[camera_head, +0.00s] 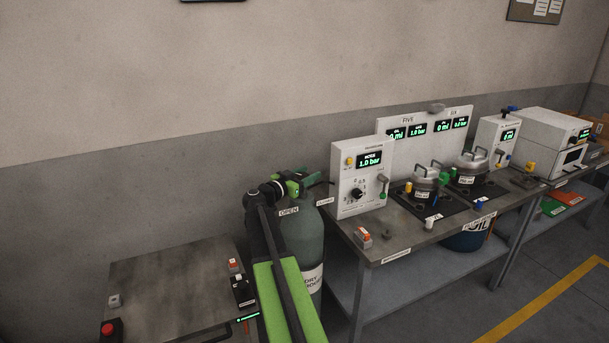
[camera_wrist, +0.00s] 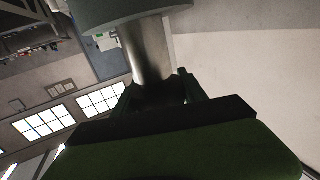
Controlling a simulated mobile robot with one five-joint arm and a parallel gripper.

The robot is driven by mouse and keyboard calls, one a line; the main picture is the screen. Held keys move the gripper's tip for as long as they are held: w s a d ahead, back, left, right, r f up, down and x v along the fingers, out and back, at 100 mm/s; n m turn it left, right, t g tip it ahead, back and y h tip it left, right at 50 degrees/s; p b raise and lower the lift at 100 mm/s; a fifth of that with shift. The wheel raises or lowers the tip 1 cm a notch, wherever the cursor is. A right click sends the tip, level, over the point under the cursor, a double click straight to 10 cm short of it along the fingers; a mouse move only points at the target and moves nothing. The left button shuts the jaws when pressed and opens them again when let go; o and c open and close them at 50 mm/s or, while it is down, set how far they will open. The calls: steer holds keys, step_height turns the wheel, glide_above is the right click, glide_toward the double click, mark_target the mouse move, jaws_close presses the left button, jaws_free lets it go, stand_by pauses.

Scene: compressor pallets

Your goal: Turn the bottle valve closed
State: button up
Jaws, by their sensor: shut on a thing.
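The gas bottle (camera_head: 309,240) is a grey-green cylinder standing between the two benches. An "OPEN" label (camera_head: 289,211) shows at its top left and a "CLOSED" label (camera_head: 324,202) at its top right. My gripper (camera_head: 303,184) is at the top of the bottle and hides much of the valve there. In the wrist view, my gripper (camera_wrist: 162,92) has its dark fingers at the end of a shiny metal stem (camera_wrist: 148,50), part of the bottle valve. A wide grey-green round part sits beyond the stem. The fingers are shut on the valve; the exact contact is partly hidden.
A white control box (camera_head: 356,185) reading 1.0 bar stands on the bench close to the right of the bottle. Two metal pots (camera_head: 426,183) stand farther right. A low bench (camera_head: 175,295) with a red button is at the left. The wall is close behind.

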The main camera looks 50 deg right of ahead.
steer(key=m+g+y, duration=0.1)
steer(key=m+g, duration=0.1)
steer(key=g, duration=0.2)
steer(key=m+g, duration=0.3)
steer(key=shift+s+a+g+y, duration=0.1)
steer(key=shift+s+g+y, duration=0.1)
steer(key=shift+g+y, duration=0.2)
steer(key=m+g+y, duration=0.2)
steer(key=g, duration=0.1)
steer(key=shift+s+a+r+m+g, duration=0.1)
steer(key=shift+s+a+m+g, duration=0.1)
steer(key=shift+s+m+g, duration=0.15)
steer(key=shift+s+a+m+g+y, duration=0.15)
steer(key=shift+s+m+g+y, duration=0.1)
steer(key=shift+m+g+y, duration=0.35)
steer(key=shift+s, duration=0.1)
steer(key=o, duration=1.4)
steer(key=shift+f, duration=0.2)
steer(key=shift+c, duration=0.2)
steer(key=shift+r, duration=0.1)
